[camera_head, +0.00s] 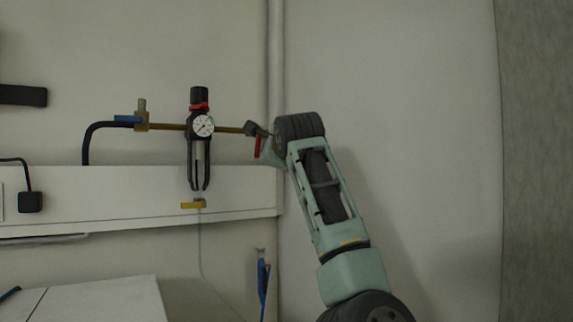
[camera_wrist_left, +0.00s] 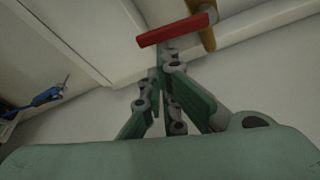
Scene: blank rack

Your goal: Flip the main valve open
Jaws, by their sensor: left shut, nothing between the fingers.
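A red valve lever (camera_head: 257,147) hangs down at the right end of the brass pipe (camera_head: 228,130). In the left wrist view the red lever (camera_wrist_left: 174,30) lies slantwise just beyond my fingertips, with a piece of brass pipe (camera_wrist_left: 207,36) behind it. My left gripper (camera_wrist_left: 167,62) is shut and empty, its fingers converging close to the lever. I cannot tell whether they touch it. In the head view my arm reaches up from the bottom right, and my left gripper (camera_head: 253,129) is beside the lever, partly hiding the valve. My right gripper is not in view.
Left along the pipe are a regulator with a round gauge (camera_head: 203,125) and a blue-handled valve (camera_head: 128,118). A blue tool (camera_head: 263,280) hangs lower down. The wall at right is bare.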

